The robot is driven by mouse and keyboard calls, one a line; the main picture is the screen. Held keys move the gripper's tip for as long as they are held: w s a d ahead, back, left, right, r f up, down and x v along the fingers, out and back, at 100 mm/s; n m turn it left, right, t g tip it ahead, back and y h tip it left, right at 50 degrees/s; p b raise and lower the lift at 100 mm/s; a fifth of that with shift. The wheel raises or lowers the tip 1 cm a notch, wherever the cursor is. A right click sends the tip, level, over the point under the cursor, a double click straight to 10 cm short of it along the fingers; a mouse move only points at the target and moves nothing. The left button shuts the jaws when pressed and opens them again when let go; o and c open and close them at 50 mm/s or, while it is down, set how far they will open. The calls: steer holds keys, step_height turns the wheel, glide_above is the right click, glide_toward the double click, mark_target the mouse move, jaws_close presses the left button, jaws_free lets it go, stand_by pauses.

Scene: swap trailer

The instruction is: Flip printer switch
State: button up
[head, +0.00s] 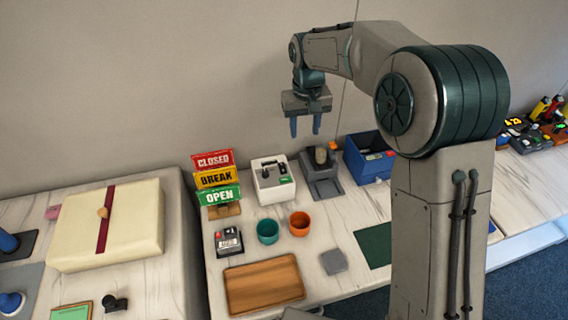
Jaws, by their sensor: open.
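My gripper (305,127) points down with its two blue fingers apart and nothing between them. It hangs in the air above the back of the marble-topped counter. Below it is a white box-shaped device (267,191) with dark fittings on top and a small green patch. A small dark device (228,241) with red and white parts on its face lies nearer the front left. I cannot tell which of these is the printer, and no switch can be made out for certain at this size.
Signs reading CLOSED, BREAK and OPEN (216,178) stand left of the white device. A grey machine (322,182) and a blue bin (367,166) stand right. Teal (268,231) and orange (299,224) cups, and a wooden tray (264,284) are in front.

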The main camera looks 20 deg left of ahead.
glide_toward(284, 171)
steer(key=shift+n, duration=0.3)
step_height(284, 171, down, 8)
steer(key=shift+w+r+p, duration=0.15)
steer(key=shift+p, duration=0.95)
jaws_close()
